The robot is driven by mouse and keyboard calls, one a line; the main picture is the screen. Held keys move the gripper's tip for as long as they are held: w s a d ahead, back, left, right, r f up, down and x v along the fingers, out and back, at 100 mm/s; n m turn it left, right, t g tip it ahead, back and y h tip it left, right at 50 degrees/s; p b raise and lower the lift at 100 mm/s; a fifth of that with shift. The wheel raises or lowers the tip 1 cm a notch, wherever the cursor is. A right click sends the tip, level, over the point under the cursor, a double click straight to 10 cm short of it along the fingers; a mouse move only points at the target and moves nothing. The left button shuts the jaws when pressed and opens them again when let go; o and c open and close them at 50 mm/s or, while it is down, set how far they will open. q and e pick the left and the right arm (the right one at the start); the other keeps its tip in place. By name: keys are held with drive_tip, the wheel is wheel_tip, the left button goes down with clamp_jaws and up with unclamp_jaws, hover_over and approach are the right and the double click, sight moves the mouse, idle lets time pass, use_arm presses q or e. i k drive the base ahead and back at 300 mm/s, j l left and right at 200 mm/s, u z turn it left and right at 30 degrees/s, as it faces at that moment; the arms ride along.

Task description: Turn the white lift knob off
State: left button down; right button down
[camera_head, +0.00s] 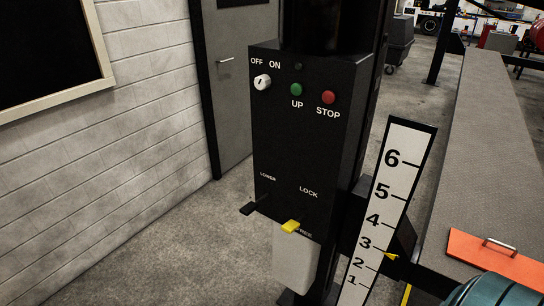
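The white lift knob (262,82) is on the upper left of the front face of a black control box (310,150). The words OFF and ON are printed just above it, OFF to the left and ON to the right. A small dark mark shows on the knob, but it is too small to tell which word it points at. Nothing touches the knob. Neither of my grippers is in view.
Beside the knob are a green UP button (296,90) and a red STOP button (328,97). Below are a black lever (249,208) and a yellow lever (290,226). A numbered scale (386,215) stands to the right. Space before the knob looks clear.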

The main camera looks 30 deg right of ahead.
sight(262, 83)
drive_tip(key=l+z, duration=0.1)
drive_tip(key=z, duration=1.15)
